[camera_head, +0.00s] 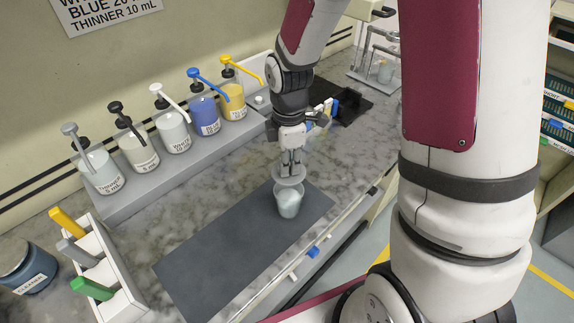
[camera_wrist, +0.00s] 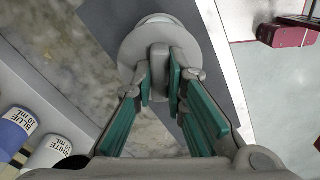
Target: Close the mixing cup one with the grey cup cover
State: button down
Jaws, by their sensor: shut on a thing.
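My gripper (camera_head: 291,165) is shut on the grey cup cover (camera_head: 290,176), holding it by its knob. In the head view the cover is just above the mixing cup (camera_head: 288,203), which stands on the dark mat. I cannot tell whether the cover touches the cup's rim. In the wrist view the round cover (camera_wrist: 128,50) sits beyond the fingers (camera_wrist: 161,85), with its knob between them. The cover hides most of the cup there; only a pale rounded edge shows past it.
Several pump bottles (camera_head: 173,132) stand on a grey ledge at the back left. A white rack (camera_head: 120,297) with coloured handles and a cleaner jar (camera_head: 28,272) are at the lower left. The dark mat (camera_head: 210,265) is bare left of the cup. The counter's front edge is close by.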

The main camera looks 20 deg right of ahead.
jog(key=shift+f+b, duration=0.45)
jog(key=shift+f, duration=2.1)
jog(key=shift+f+p, duration=0.3)
jog(key=shift+f, duration=0.3)
dwell(0.7)
jog(key=shift+f, duration=0.4)
jog(key=c, duration=1.5)
grip_release()
jog(key=shift+c, duration=0.2)
notch_tip(320, 180, up, 6)
jog(key=shift+s+f+p, duration=0.1)
jog(key=shift+f+p, duration=0.05)
jog(key=shift+p, duration=1.05)
